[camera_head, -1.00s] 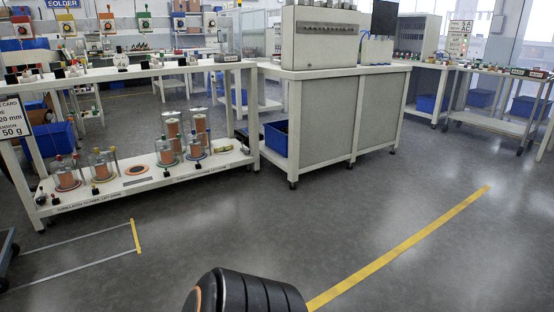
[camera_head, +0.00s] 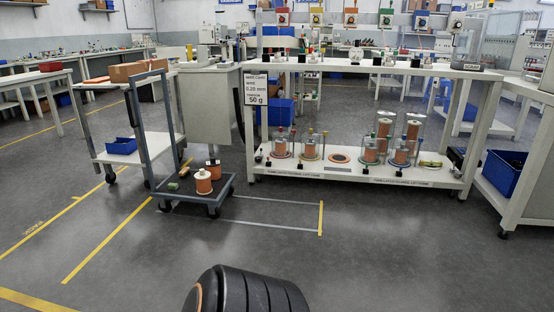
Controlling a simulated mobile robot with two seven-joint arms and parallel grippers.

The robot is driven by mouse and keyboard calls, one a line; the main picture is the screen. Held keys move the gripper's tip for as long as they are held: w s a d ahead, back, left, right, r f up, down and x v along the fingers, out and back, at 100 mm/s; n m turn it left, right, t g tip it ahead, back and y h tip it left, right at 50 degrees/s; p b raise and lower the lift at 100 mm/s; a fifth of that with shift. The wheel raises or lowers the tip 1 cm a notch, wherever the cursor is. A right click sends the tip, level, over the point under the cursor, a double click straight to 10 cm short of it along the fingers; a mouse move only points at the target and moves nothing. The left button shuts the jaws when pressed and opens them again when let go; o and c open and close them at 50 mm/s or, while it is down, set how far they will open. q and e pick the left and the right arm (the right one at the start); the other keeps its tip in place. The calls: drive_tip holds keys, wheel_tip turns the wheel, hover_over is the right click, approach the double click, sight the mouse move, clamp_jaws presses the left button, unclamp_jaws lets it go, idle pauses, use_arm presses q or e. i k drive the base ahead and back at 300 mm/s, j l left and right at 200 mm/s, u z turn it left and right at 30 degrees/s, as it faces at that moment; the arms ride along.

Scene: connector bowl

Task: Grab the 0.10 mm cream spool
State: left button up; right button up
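Several copper-wound spools stand on the lower shelf of a white rack, among them one at the left (camera_head: 282,148), one beside it (camera_head: 311,148), a tall one (camera_head: 383,131) and one further right (camera_head: 401,153). Two more copper spools with pale flanges sit on a low dark cart, a front one (camera_head: 204,183) and one behind it (camera_head: 213,168). Labels on the spools are too small to read, so I cannot tell which is the 0.10 mm cream one. Neither of my grippers is in view.
The white rack (camera_head: 350,174) carries a card reading 0.20 mm and 50 g (camera_head: 256,88). The low cart (camera_head: 222,193) has an upright handle. A blue bin (camera_head: 503,172) is at the right.

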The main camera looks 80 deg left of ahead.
sight(203, 178)
drive_tip(key=j+u, duration=0.35)
drive_tip(key=u, duration=0.15)
drive_tip(key=j+u, duration=0.35)
drive_tip(key=u, duration=0.15)
drive_tip(key=j+u, duration=0.35)
drive_tip(key=i+j+u, duration=0.15)
drive_tip(key=j+u, duration=0.15)
drive_tip(key=j, duration=0.15)
drive_tip(key=i+j+u, duration=0.25)
drive_tip(key=j, duration=0.2)
drive_tip(key=i+j+u, duration=0.25)
drive_tip(key=j, duration=0.15)
drive_tip(key=i+j, duration=0.45)
drive_tip(key=j, duration=0.2)
drive_tip(key=i+j+u, duration=0.15)
drive_tip(key=i+j, duration=0.25)
drive_tip(key=j, duration=0.2)
drive_tip(key=i+j, duration=0.5)
drive_tip(key=j+u, duration=0.05)
drive_tip(key=j, duration=0.1)
